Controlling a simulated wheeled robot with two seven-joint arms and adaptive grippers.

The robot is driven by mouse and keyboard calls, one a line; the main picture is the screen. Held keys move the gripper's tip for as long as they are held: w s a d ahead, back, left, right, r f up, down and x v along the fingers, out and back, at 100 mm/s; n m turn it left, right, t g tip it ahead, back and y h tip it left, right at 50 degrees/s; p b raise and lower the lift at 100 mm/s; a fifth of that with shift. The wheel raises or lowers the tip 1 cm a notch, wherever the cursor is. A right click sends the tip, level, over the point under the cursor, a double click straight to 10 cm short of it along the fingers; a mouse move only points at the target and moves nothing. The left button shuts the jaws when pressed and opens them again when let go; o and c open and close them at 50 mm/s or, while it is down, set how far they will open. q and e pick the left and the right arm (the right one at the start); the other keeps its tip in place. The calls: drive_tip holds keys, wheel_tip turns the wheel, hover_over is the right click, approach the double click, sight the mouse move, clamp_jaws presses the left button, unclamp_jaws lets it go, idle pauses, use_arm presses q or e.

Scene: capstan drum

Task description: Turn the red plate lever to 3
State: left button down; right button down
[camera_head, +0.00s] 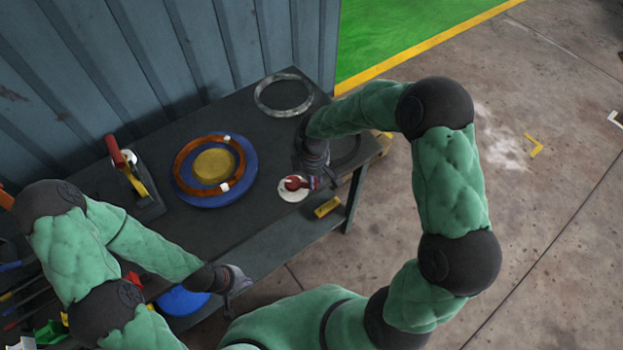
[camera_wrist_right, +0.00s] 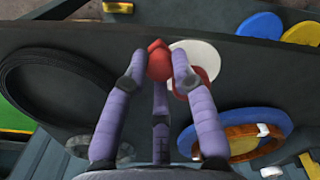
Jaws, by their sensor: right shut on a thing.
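The red plate lever (camera_head: 295,183) sits on a round white plate (camera_head: 291,194) near the table's front right. In the right wrist view the red lever (camera_wrist_right: 158,63) is between the fingertips, with the white plate (camera_wrist_right: 203,56) just to its right. My right gripper (camera_head: 309,177) is shut on the red lever and hides part of it in the head view. No number marks are legible. My left gripper (camera_head: 238,281) is low, in front of the table's front edge and away from the lever. Its fingers are too small to read as open or shut.
A blue disc (camera_head: 245,186) with an orange ring (camera_head: 181,169) and yellow centre lies left of the lever. A grey ring (camera_head: 284,112) lies behind. A yellow block (camera_head: 327,207) lies near the front edge. A red-handled device (camera_head: 115,152) stands at the left.

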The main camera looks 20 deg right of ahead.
drive_tip(key=shift+w+d+n+p, duration=0.2)
drive_tip(key=shift+w+n+p, duration=0.25)
drive_tip(key=shift+n, duration=0.35)
drive_tip(key=shift+w+d+n+p, duration=0.15)
drive_tip(key=shift+w+n+p, duration=0.25)
drive_tip(key=shift+n, duration=0.4)
drive_tip(key=c, duration=1)
unclamp_jaws()
wheel_tip(320, 180, up, 12)
